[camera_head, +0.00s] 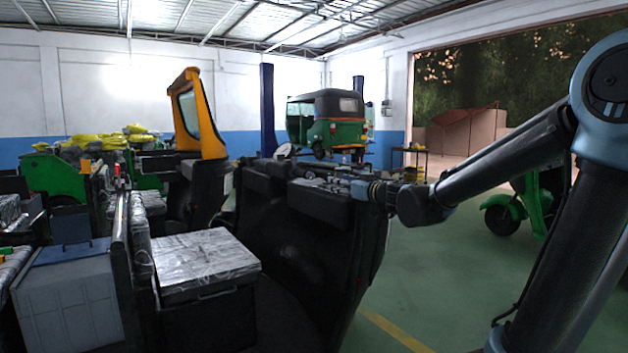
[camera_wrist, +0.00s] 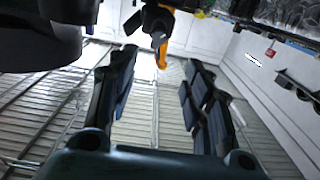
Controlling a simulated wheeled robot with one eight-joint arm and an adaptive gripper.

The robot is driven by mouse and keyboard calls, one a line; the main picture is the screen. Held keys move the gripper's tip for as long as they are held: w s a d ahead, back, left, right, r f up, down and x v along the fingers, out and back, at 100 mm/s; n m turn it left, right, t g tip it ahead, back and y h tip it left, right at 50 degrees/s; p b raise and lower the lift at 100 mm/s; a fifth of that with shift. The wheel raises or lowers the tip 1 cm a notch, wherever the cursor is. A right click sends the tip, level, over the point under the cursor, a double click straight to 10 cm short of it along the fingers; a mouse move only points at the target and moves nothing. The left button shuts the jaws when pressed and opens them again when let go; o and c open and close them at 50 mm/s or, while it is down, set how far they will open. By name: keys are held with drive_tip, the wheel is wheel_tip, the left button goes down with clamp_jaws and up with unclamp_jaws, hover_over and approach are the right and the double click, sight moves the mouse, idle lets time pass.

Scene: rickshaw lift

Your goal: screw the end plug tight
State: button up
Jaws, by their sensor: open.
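My gripper (camera_wrist: 162,62) shows in the wrist view with its two dark fingers spread apart and nothing held between them. In the head view my arm reaches in from the right, and its end lies at the top edge of a large dark body panel (camera_head: 318,250). The fingers are too small and dark to make out clearly there. I cannot pick out the end plug in either view. It may be hidden among the dark parts along the panel's top or too small to tell.
A black box with a wrapped top (camera_head: 205,262) and a grey crate (camera_head: 72,305) stand at the front left. An orange cab frame (camera_head: 200,115) rises behind. A green rickshaw (camera_head: 335,125) is raised at the back. Green floor (camera_head: 440,270) is open to the right of the panel.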

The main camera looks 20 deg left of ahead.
sight(312, 176)
drive_tip(key=x, duration=1.7)
drive_tip(key=shift+w+a+r, duration=0.1)
drive_tip(key=shift+w+a, duration=0.15)
drive_tip(key=shift+w, duration=0.05)
